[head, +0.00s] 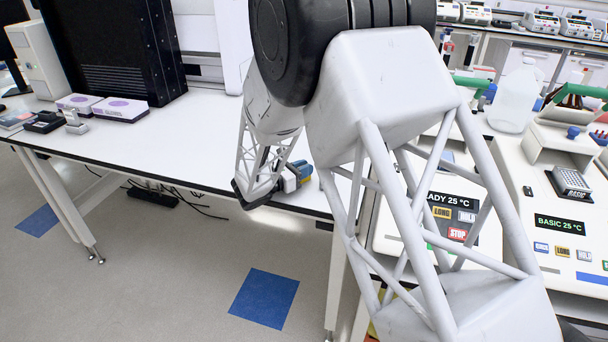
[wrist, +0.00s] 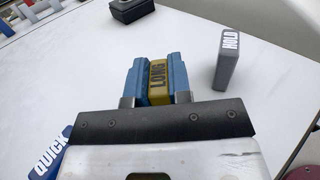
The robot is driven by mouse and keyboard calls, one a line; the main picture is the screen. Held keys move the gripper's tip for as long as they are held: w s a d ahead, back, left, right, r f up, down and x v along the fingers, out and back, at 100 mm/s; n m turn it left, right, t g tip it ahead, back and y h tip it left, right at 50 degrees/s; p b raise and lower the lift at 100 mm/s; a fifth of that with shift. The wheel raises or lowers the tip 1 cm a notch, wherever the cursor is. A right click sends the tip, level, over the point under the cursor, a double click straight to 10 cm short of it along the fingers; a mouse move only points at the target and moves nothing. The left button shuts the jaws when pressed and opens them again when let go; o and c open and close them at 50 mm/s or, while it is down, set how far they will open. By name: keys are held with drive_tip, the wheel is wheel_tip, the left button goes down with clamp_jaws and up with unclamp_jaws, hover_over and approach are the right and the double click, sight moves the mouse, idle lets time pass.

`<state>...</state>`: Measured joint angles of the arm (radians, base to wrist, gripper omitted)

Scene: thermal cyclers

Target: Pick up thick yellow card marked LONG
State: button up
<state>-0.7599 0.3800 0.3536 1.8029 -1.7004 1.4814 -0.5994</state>
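The thick yellow card marked LONG (wrist: 158,80) stands between the two blue fingers of my gripper (wrist: 158,82) in the wrist view. The fingers press close on both sides of it, with no gap that I can see. Its lower end is hidden, so I cannot tell whether it touches the table. In the head view my gripper (head: 296,176) is low over the right front part of the white table, partly hidden by my arm; the card is hardly visible there.
A grey HOLD card (wrist: 228,58) stands to the right and a blue QUICK card (wrist: 50,152) lies to the left. A dark object (wrist: 133,9) is farther back. Thermal cyclers (head: 560,225) stand at right. The table (head: 190,150) has free room to the left.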

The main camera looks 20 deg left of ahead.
clamp_jaws()
drive_tip(key=shift+r, duration=0.15)
drive_tip(key=shift+r, duration=1.4)
drive_tip(key=shift+s+d+r, duration=0.1)
drive_tip(key=shift+s+r, duration=0.05)
drive_tip(key=shift+r, duration=0.15)
drive_tip(key=s+d+r, duration=0.1)
drive_tip(key=s+d, duration=0.7)
drive_tip(key=s, duration=0.5)
drive_tip(key=shift+s+r, duration=0.15)
drive_tip(key=shift+s, duration=0.05)
